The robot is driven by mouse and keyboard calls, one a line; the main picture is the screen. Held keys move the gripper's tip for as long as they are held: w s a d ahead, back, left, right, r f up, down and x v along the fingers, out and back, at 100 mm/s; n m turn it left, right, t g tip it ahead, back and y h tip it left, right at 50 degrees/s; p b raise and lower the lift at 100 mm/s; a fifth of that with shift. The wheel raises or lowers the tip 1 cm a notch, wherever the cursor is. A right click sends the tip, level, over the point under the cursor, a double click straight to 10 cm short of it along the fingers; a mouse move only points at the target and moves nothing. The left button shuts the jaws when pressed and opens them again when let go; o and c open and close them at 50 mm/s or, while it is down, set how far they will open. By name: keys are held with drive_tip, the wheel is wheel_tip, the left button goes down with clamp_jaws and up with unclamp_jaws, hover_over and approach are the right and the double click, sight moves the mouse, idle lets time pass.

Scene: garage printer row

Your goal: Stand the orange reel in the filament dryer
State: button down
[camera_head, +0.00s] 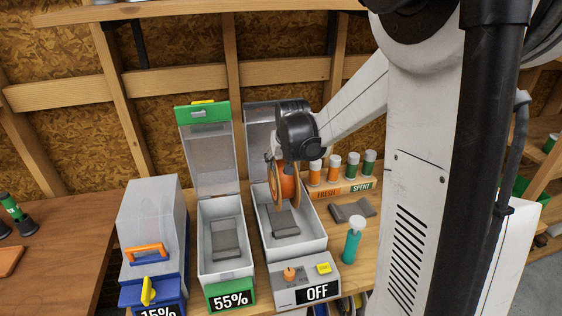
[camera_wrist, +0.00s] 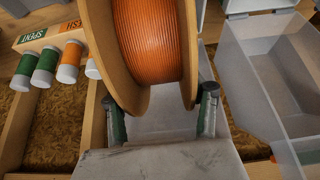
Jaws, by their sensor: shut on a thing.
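The orange reel (camera_head: 286,184) has orange filament between tan flanges. My gripper (camera_head: 283,168) is shut on it and holds it upright above the open grey box marked OFF (camera_head: 316,255). In the wrist view the reel (camera_wrist: 152,40) fills the top middle, with a finger of my gripper (camera_wrist: 162,115) on either side. Three dryer-like boxes stand in a row: the OFF box, a green-trimmed one marked 55% (camera_head: 232,280) with its lid up, and a blue one marked 15% (camera_head: 150,290) with its cloudy lid down. Whether the reel touches the OFF box cannot be told.
A grey pad lies in each open box. Right of the OFF box are a teal bottle (camera_head: 353,240), a dark grey cloth or pad (camera_head: 350,210) and a FRESH/SPENT rack (camera_head: 345,189) with several small canisters. Raised lids stand behind the open boxes.

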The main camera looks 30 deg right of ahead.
drive_tip(key=shift+f+b, duration=1.9)
drive_tip(key=shift+f, duration=0.45)
drive_tip(key=shift+f+b, duration=1.3)
drive_tip(key=shift+f, duration=0.05)
drive_tip(key=shift+f+b, duration=0.75)
drive_tip(key=shift+b, duration=0.05)
drive_tip(key=shift+c, duration=0.4)
unclamp_jaws()
drive_tip(key=shift+r, duration=0.1)
idle(0.4)
drive_tip(key=v, duration=1.2)
